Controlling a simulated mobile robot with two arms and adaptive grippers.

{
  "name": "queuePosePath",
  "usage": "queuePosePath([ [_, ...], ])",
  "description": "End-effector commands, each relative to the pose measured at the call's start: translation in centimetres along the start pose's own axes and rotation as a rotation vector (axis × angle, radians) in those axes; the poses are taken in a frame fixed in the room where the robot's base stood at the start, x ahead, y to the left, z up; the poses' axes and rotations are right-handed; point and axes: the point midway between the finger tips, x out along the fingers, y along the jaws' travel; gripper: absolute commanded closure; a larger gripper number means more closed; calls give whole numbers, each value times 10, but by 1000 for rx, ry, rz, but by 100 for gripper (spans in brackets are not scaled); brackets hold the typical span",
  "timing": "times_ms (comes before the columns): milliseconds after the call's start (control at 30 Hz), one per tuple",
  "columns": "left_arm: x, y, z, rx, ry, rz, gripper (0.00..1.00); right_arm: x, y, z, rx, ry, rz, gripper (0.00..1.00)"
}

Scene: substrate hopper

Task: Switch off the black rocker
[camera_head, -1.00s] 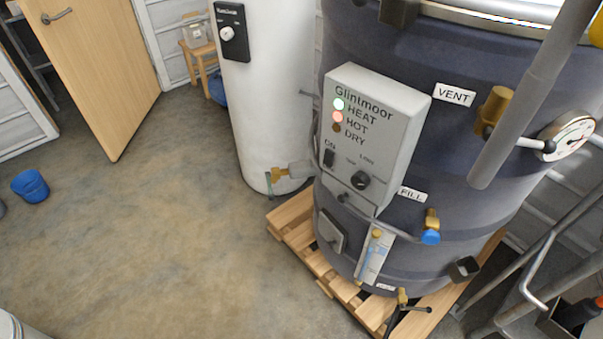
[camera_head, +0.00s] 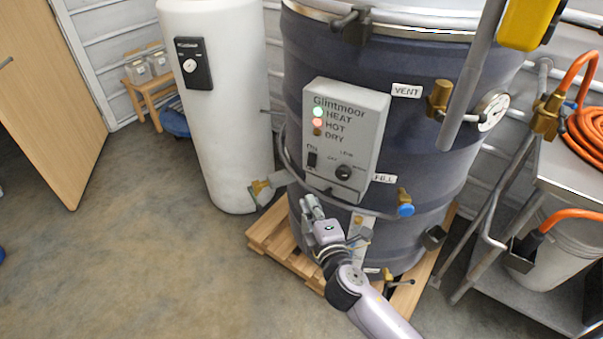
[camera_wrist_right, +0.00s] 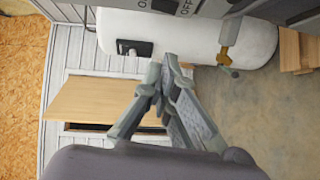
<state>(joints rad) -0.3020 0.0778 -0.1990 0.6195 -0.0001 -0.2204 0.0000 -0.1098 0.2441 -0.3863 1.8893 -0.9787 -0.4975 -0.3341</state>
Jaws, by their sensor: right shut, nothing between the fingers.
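The black rocker (camera_head: 312,159) is on the lower left of the grey Glintmoor control box (camera_head: 350,125), under the word ON. Which end is pressed in is too small to tell. In the wrist view its dark lower end (camera_wrist_right: 165,5) is cut by the top edge, beside the word OFF. My right gripper (camera_head: 310,203) is shut and empty, just below the box's lower left part and apart from the rocker. It also shows in the wrist view (camera_wrist_right: 170,62), fingertips together. The HEAT lamp (camera_head: 318,112) glows green and the HOT lamp (camera_head: 318,122) reddish. My left gripper is out of view.
A round knob (camera_head: 344,172) sits right of the rocker. A pipe runs around the dark tank (camera_head: 420,150) near the box's lower edge. A white cylinder (camera_head: 225,130) stands left, with a brass valve (camera_head: 260,188) between.

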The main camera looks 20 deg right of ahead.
Motion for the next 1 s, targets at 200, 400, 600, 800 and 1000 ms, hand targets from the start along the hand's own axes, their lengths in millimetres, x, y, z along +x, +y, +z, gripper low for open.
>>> queuePosePath([
  [200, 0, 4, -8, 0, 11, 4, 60, 0, -1, 0, 1, 0, -1, 100],
  [400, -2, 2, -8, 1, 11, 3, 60, 12, 0, 0, 1, 0, 0, 100],
  [600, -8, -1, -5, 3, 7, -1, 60, 47, 2, 0, 1, 0, 0, 100],
  [800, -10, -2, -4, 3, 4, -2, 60, 85, 0, -1, 3, 0, -1, 100],
  [1000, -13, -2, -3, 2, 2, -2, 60, 113, 0, 13, 0, -3, -3, 100],
])
